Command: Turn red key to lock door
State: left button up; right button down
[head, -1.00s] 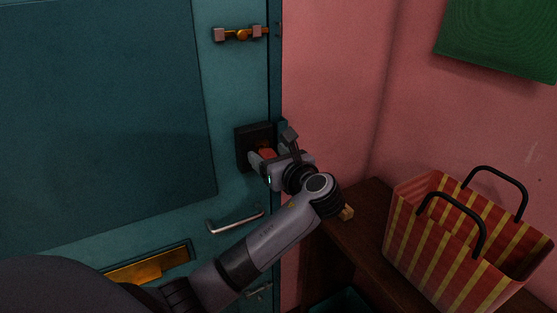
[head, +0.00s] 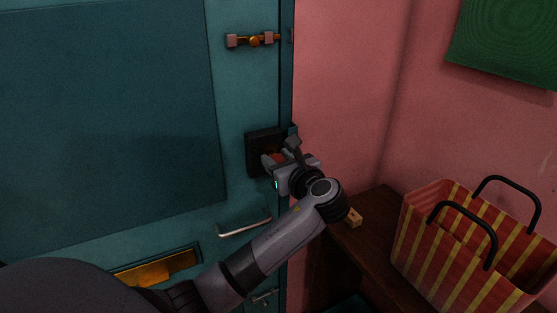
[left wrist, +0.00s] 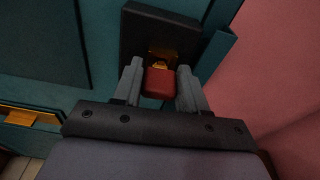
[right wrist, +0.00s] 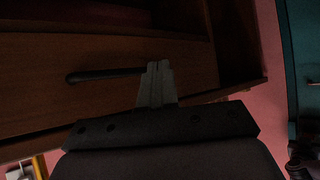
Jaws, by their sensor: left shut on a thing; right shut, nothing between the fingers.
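The red key (left wrist: 160,82) sits in the brass keyhole of a black lock box (left wrist: 135,30) on the teal door (head: 110,110). My left gripper (left wrist: 160,75) is shut on the red key, one finger on each side of its head. In the head view the left gripper (head: 277,158) covers most of the key, and only a bit of red shows in front of the lock box (head: 256,143). My right gripper (right wrist: 157,80) shows only in the right wrist view, shut and empty in front of a wooden drawer front.
A brass bolt (head: 254,41) is above the lock and a silver handle (head: 244,227) below it. A brass mail slot (head: 155,268) is lower left. A striped bag (head: 440,245) stands on a dark wooden cabinet (head: 372,245) at right. A dark drawer handle (right wrist: 105,74) is near my right gripper.

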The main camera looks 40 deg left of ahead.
pick_arm(q)
jog(key=shift+n+t, duration=0.3)
jog(key=shift+n, duration=0.6)
jog(key=shift+n, duration=1.2)
jog(key=shift+f+n+t+b, duration=0.15)
jog(key=shift+n+t+b, duration=0.15)
jog(key=shift+n+b, duration=0.3)
jog(key=shift+n, duration=0.6)
